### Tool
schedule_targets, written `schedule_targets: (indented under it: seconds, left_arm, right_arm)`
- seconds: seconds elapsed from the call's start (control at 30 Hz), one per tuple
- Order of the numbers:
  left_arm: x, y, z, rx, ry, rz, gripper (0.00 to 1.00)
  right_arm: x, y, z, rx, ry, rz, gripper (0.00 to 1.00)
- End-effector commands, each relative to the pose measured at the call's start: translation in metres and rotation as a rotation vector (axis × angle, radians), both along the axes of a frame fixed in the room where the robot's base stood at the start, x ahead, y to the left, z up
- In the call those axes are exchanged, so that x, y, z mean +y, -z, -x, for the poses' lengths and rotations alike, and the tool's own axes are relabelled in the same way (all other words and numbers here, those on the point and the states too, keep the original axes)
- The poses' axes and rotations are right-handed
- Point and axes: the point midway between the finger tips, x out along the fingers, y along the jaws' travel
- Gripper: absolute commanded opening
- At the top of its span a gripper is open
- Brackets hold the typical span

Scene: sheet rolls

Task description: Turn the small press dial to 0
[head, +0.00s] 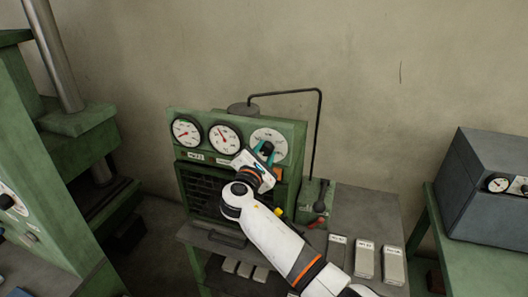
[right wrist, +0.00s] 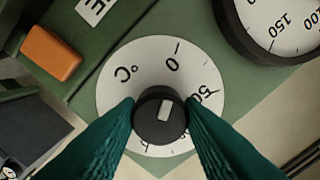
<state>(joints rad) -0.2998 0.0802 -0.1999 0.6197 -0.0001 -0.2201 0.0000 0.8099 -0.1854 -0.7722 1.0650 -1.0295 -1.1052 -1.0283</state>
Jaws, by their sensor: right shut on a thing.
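The small press dial (right wrist: 118,87) is a white round plate marked 0, 50 and °C, with a dark round knob (right wrist: 150,129) at its middle. The knob's pale mark points close to the 0, slightly toward the 50 side. My right gripper (right wrist: 162,112) is shut on the knob, with a teal finger touching each side. In the head view, the right gripper (head: 264,152) is at the rightmost white dial (head: 270,133) on the green press, covering its middle. The fingers hide the lower part of the scale. My left gripper is out of view.
Two gauges with red needles (head: 186,131) (head: 222,138) sit left of the dial on the green press panel (head: 297,135). A black-knobbed lever (head: 320,208) and several pale blocks (head: 365,260) are at the right. A grey box (head: 480,200) stands further right.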

Motion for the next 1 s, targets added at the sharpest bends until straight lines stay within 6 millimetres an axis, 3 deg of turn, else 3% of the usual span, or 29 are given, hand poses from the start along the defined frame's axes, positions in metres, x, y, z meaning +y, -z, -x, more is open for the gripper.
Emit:
schedule_targets:
  seconds: [0.3,0.33,0.47,0.8,1.0]
  left_arm:
    - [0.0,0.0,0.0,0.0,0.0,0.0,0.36]
    - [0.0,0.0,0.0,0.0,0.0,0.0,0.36]
    - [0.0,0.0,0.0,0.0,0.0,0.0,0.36]
    - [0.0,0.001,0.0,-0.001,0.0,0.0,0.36]
    - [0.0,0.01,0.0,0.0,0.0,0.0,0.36]
  right_arm:
    - [-0.001,-0.003,-0.001,-0.006,0.001,0.006,0.11]
    - [-0.001,-0.003,-0.001,-0.006,0.001,0.005,0.36]
    - [-0.001,-0.003,-0.001,-0.005,0.001,0.005,0.56]
    - [0.001,0.0,0.002,-0.001,-0.001,0.003,0.56]
    - [0.009,0.003,0.024,-0.002,-0.003,-0.001,0.56]
